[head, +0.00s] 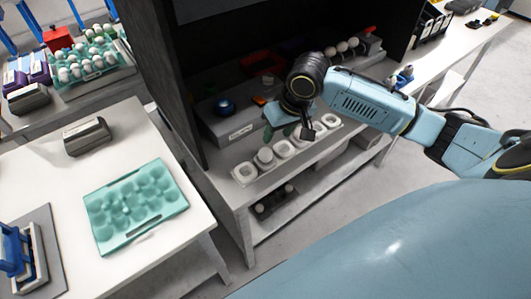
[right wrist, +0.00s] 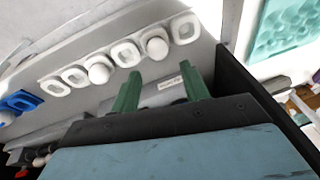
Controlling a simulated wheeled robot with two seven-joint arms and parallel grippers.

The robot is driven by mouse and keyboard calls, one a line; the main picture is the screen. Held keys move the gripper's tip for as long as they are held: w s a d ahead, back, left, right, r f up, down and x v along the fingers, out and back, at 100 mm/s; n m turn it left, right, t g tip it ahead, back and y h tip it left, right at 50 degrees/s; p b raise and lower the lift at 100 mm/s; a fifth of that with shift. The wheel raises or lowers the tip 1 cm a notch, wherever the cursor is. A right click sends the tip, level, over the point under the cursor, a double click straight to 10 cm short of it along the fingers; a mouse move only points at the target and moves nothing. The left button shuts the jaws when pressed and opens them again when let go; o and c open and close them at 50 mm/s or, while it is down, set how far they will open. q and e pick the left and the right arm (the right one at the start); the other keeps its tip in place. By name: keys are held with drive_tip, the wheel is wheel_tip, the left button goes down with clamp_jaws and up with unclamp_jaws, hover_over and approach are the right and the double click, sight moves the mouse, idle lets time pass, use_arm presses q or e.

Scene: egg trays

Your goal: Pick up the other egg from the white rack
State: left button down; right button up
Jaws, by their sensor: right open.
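The white rack (head: 244,173) is a row of square cups along the front edge of the shelf unit. In the right wrist view, the rack (right wrist: 54,86) holds one white egg (right wrist: 157,47) in the second cup from the right and another egg (right wrist: 98,73) two cups further left. The first egg also shows in the head view (head: 265,156); my gripper partly covers the area of the other. My right gripper (right wrist: 161,88) has its green fingers spread and empty, over the shelf beside the rack, apart from both eggs. My left gripper is out of view.
A teal egg tray (head: 135,205) without visible eggs lies on the white table at left. A dark wall (head: 160,75) of the shelf unit stands left of my right gripper. A blue round object (head: 224,106) and more eggs (head: 342,46) are further back.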

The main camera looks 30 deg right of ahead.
sight(267, 150)
drive_tip(key=x, duration=0.7)
drive_tip(key=shift+w+d+f+b, duration=0.1)
drive_tip(key=shift+w+d+b, duration=0.15)
drive_tip(key=shift+d+b, duration=0.15)
drive_tip(key=shift+w+x, duration=0.15)
drive_tip(key=shift+x, duration=1.2)
drive_tip(key=shift+w+x, duration=0.15)
drive_tip(key=shift+x, duration=1.2)
drive_tip(key=shift+d, duration=0.1)
drive_tip(key=shift+c, duration=1.4)
